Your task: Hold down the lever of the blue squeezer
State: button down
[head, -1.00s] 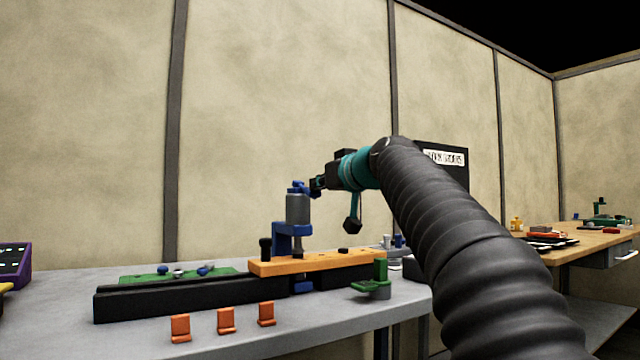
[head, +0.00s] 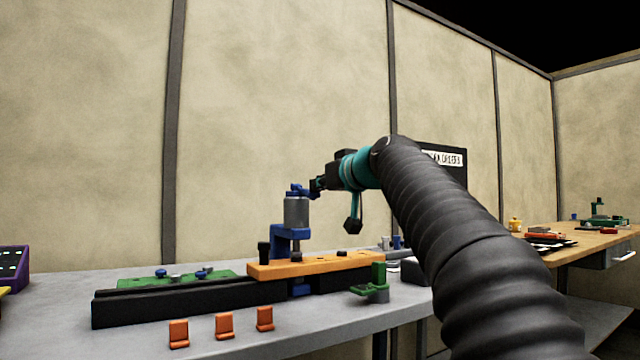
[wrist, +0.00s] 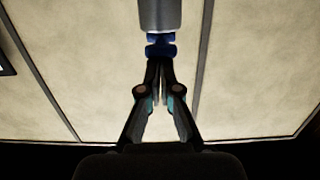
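The blue squeezer (head: 278,235) stands upright at the orange block on the bench, with a grey cylinder (head: 297,211) in its blue frame. Its blue lever (head: 298,190) is at the top of the cylinder. My gripper (head: 316,187) is at lever height, just right of the lever. In the wrist view, my fingers (wrist: 160,64) are drawn together with only a thin slit between them. Their tips lie right by the blue lever (wrist: 161,46), below the cylinder in the picture. I see nothing clearly gripped, and I cannot tell whether the tips touch the lever.
The orange block (head: 325,264) lies across a long black rail (head: 170,306). A green board (head: 180,281) with small parts lies behind the rail. Several orange clips (head: 224,326) stand in front, and a green stand (head: 375,285) is at the right.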

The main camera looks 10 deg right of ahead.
jog(key=b+v, duration=0.1)
jog(key=v, duration=1)
jog(key=shift+s+r+b, duration=0.2)
jog(key=shift+r+b, duration=0.05)
jog(key=shift+b, duration=0.15)
